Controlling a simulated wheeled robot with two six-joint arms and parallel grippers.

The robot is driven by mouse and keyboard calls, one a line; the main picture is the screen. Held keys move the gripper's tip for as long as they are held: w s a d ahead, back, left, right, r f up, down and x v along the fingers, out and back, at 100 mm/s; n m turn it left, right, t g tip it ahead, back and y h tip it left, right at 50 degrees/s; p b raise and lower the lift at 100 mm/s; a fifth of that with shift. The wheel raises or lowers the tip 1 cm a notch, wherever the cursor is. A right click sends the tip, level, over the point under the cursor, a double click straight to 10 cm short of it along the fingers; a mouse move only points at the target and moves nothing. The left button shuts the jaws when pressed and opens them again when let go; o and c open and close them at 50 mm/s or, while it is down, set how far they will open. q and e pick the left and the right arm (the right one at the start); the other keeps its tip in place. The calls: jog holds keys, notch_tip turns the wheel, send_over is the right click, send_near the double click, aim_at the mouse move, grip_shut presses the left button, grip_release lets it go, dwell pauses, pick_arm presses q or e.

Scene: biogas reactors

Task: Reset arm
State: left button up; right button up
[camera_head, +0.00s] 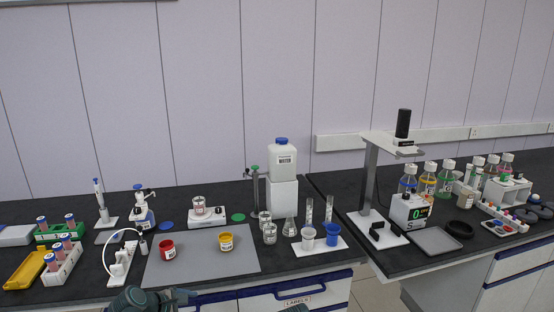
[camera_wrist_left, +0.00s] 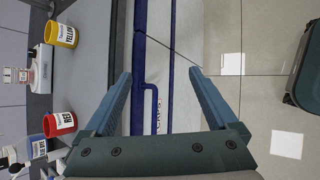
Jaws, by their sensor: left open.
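My left gripper (camera_head: 183,296) is at the bottom edge of the head view, in front of the bench's front edge. In the left wrist view its two blue-grey fingers (camera_wrist_left: 160,75) are spread wide with nothing between them. Beyond them are the white drawer front with its blue handle and the floor. My right gripper cannot be made out; only a small dark piece shows at the bottom edge of the head view, and I cannot tell what it is.
A red cup (camera_head: 167,249) and a yellow cup (camera_head: 226,242) stand on the grey mat (camera_head: 200,270) near the front edge. A blue drawer handle (camera_head: 301,291) juts out below. A stand with a black cylinder (camera_head: 403,124) rises on the right bench. Floor is free before the drawers.

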pick_arm(q)
jog(key=s+d+m+g+y+p, duration=0.5)
jog(key=s+d+m, duration=1.1)
jog(key=m, duration=0.8)
jog(key=shift+s+d+g+y, duration=0.2)
jog(key=shift+d+g+y, duration=0.7)
jog(key=shift+g, duration=0.4)
jog(key=shift+d, duration=0.1)
